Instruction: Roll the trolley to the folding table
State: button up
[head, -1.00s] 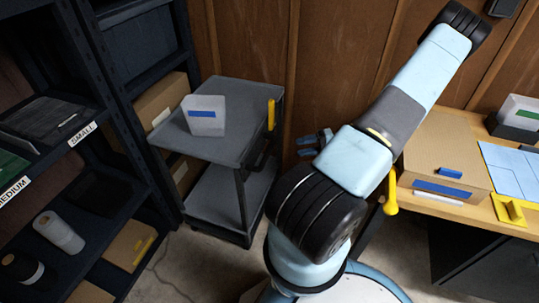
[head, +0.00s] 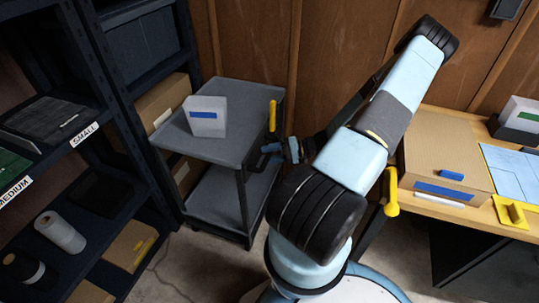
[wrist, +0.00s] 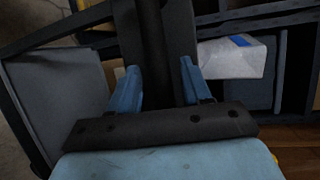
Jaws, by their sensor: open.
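The trolley (head: 222,141) is a grey two-shelf cart with dark posts. It stands upright at centre left in the head view, with a yellow upright grip (head: 272,115) at its right corner. My gripper (head: 268,154) is at the trolley's right side, just below that grip. In the wrist view my gripper (wrist: 158,70) has its two blue fingers apart, with a dark bar (wrist: 152,45) running between them. I cannot tell whether either finger touches the bar. The folding table (head: 440,207), with a wooden top, is at the right, apart from the trolley.
A white pack (head: 205,117) with a blue label stands on the trolley's top shelf. A dark shelving rack (head: 125,165) stands close on the trolley's left. A cardboard box (head: 440,150) sits on the table. Bare floor (head: 195,270) shows in front of the trolley.

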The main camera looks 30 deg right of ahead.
jog(key=shift+w+a, duration=0.1)
jog(key=shift+a, duration=0.1)
jog(key=shift+c, duration=0.4)
jog(key=shift+f, duration=0.1)
grip_shut()
